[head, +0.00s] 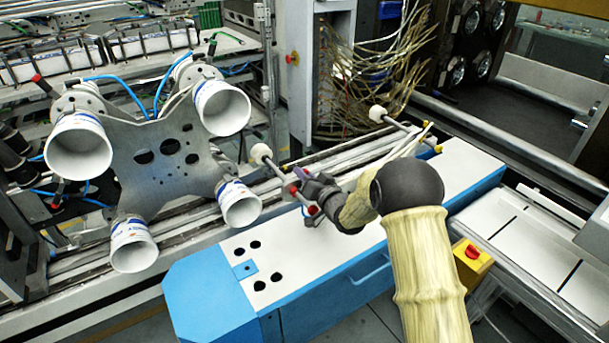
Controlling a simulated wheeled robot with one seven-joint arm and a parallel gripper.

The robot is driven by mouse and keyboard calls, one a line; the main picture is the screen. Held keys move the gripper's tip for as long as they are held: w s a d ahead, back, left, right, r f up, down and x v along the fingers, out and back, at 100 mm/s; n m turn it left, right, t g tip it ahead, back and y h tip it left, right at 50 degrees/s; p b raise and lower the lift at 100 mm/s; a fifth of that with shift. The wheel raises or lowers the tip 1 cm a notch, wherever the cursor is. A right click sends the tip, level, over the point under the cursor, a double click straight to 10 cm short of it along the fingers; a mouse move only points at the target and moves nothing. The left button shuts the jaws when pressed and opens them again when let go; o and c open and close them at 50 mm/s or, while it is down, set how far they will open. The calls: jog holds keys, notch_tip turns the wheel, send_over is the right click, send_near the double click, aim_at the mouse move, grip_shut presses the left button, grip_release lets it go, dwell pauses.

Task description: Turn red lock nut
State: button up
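A red nut (290,191) sits near the left end of a metal rod assembly, just left of my gripper. A second red part (312,210) shows just below the gripper's fingers. I cannot tell which of the two is the lock nut. My dark grey gripper (304,187) reaches in from the right, its fingers at or very near these red parts. A small purple piece shows at its upper edge. The fingers are small and overlap the parts behind, so I cannot tell whether they grip or touch a nut. My arm hides what lies behind it.
A grey plate (165,160) carrying several white cups (78,148) stands at the left. A rod with a white knob (261,153) runs close to my gripper. A blue-and-white cabinet (330,262) lies below. A yellow box with a red button (472,256) stands right of my arm.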

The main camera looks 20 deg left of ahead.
aim_at(295, 188)
jog(key=shift+o, duration=0.9)
jog(key=shift+s, duration=0.1)
jog(key=n, duration=0.1)
jog(key=s+a+n+p, duration=0.1)
jog(key=shift+r+n, duration=0.35)
jog(key=shift+n, duration=0.05)
jog(key=n+p, duration=0.1)
jog(key=s+a+n+p, duration=0.1)
jog(key=n, duration=0.1)
jog(key=shift+s+a+r, duration=0.1)
jog(key=shift+s, duration=0.05)
jog(key=w+d+b+v, duration=0.1)
jog(key=b+v, duration=0.3)
jog(key=v, duration=1.4)
jog(key=d+m+g+h+p, duration=0.1)
jog(key=d+m+h, duration=0.4)
jog(key=d+h, duration=0.5)
jog(key=d+p, duration=0.1)
jog(key=d, duration=0.4)
jog(key=shift+s+d+m, duration=0.25)
jog(key=shift+d+m, duration=0.05)
